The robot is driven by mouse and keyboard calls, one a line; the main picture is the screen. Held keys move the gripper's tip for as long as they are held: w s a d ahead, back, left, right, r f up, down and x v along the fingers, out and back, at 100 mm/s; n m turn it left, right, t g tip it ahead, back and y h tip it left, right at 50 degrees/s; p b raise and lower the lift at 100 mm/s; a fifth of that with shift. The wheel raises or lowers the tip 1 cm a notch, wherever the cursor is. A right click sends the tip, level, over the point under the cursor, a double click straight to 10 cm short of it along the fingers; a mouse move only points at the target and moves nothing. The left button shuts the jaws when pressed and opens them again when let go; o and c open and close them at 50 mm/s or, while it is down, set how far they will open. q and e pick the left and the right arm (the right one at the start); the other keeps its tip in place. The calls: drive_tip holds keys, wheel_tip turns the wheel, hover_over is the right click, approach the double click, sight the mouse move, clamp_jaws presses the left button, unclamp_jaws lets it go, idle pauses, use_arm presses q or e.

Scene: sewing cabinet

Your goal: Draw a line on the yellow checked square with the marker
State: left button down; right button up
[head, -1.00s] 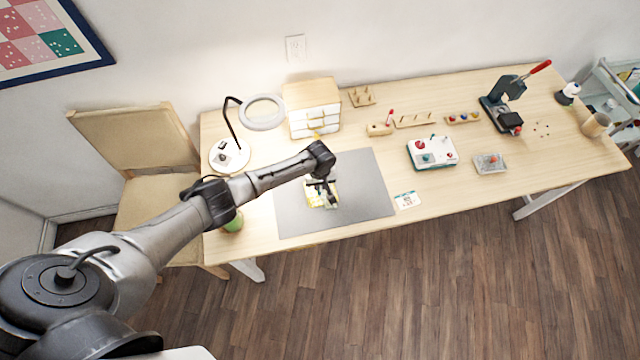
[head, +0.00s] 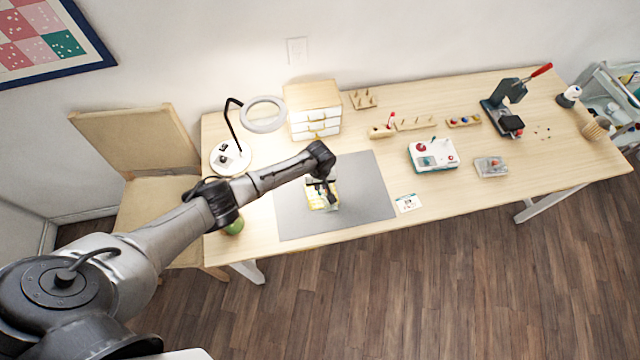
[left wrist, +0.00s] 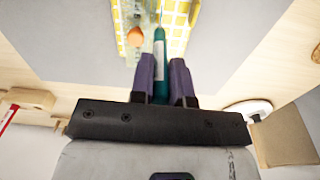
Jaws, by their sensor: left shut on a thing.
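The yellow checked square (head: 313,203) lies on the grey mat (head: 360,190), partly hidden under my left gripper (head: 321,187) in the head view. In the left wrist view the yellow checked square (left wrist: 178,22) is at the top, with a pale see-through strip along its left part. My left gripper (left wrist: 160,82) is shut on the teal marker (left wrist: 160,60), which points toward the square. I cannot tell whether its tip touches the cloth. An orange round thing (left wrist: 135,36) sits on the pale strip. My right gripper is not in view.
A ring lamp (head: 263,114) and a small drawer cabinet (head: 314,110) stand behind the mat. A white-and-teal device (head: 433,155), a card (head: 408,202) and a press (head: 505,105) are to the right. A green thing (head: 235,226) is by the front left edge.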

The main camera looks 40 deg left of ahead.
use_arm(q)
drive_tip(key=shift+w+a, duration=0.1)
drive_tip(key=shift+a, duration=0.05)
drive_tip(key=shift+w+a, duration=0.3)
drive_tip(key=shift+a, duration=0.1)
idle(0.8)
idle(0.5)
drive_tip(key=shift+w+a, duration=0.3)
drive_tip(key=shift+a, duration=0.1)
idle(0.4)
drive_tip(key=shift+w+a+b, duration=0.1)
drive_tip(key=shift+a+b, duration=0.05)
drive_tip(key=shift+b, duration=0.15)
idle(0.4)
drive_tip(key=shift+w+a, duration=0.15)
drive_tip(key=shift+a, duration=0.1)
idle(0.5)
drive_tip(key=shift+w+a+b, duration=0.35)
drive_tip(key=shift+a, duration=0.05)
drive_tip(key=shift+r+p, duration=0.25)
drive_tip(key=shift+p, duration=0.2)
idle(0.7)
